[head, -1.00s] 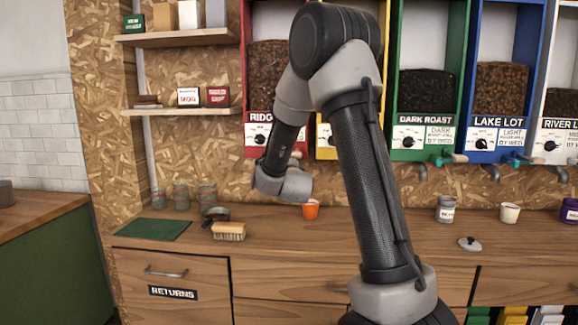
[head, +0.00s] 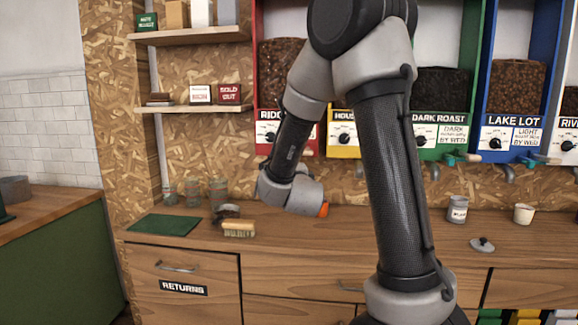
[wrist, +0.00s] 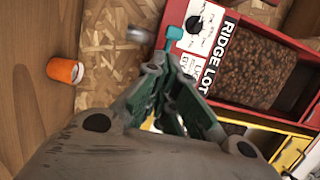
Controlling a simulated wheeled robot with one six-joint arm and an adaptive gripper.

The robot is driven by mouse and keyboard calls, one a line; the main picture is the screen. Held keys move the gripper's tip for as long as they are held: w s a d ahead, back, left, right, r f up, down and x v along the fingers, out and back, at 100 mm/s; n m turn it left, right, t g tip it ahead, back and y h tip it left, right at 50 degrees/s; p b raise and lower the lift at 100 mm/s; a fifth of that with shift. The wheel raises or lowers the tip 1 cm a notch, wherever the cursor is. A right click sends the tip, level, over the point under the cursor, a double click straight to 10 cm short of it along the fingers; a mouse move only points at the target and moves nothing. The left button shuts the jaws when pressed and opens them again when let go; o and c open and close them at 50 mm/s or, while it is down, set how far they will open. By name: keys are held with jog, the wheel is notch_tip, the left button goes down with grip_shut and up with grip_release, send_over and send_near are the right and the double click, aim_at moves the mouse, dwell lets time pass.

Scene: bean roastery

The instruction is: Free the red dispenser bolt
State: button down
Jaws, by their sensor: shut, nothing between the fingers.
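The red dispenser (head: 262,100), labelled RIDGE LOT, hangs on the back wall and is partly covered by my arm in the head view. In the wrist view the red dispenser (wrist: 268,34) lies turned, with its dark beans, dial and label showing. A teal bolt end (wrist: 175,32) shows at its lower edge, next to a blurred grey spout (wrist: 139,35). My gripper (wrist: 176,68) is shut and empty, with its fingertips near the teal end in the picture; I cannot tell whether they touch. The head view hides my fingers and the red dispenser's bolt.
An orange cup (wrist: 66,71) stands on the counter, mostly hidden behind my wrist in the head view. A brush (head: 239,229), green mat (head: 164,225), grey tin (head: 457,209), white cup (head: 524,214) and lid (head: 482,244) are on the counter. The yellow dispenser (head: 344,140) adjoins the red one.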

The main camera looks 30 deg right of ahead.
jog(key=shift+v, duration=1.65)
jog(key=s+a+f+n+g+y, duration=0.2)
jog(key=a+f+n+g+y, duration=0.35)
jog(key=f+n, duration=0.5)
jog(key=s+a+f+n+g+y, duration=0.2)
jog(key=s+a+f+n+g, duration=0.15)
jog(key=s, duration=0.35)
jog(key=s+d+r+n+g, duration=0.1)
jog(key=s+d+r+n, duration=0.2)
jog(key=s+r, duration=0.3)
jog(key=s+d+r+n+g+h, duration=0.1)
jog(key=s+r+n, duration=0.4)
jog(key=s, duration=1.2)
jog(key=shift+d+r+g, duration=0.6)
jog(key=shift+d+g, duration=0.2)
jog(key=shift+d, duration=0.4)
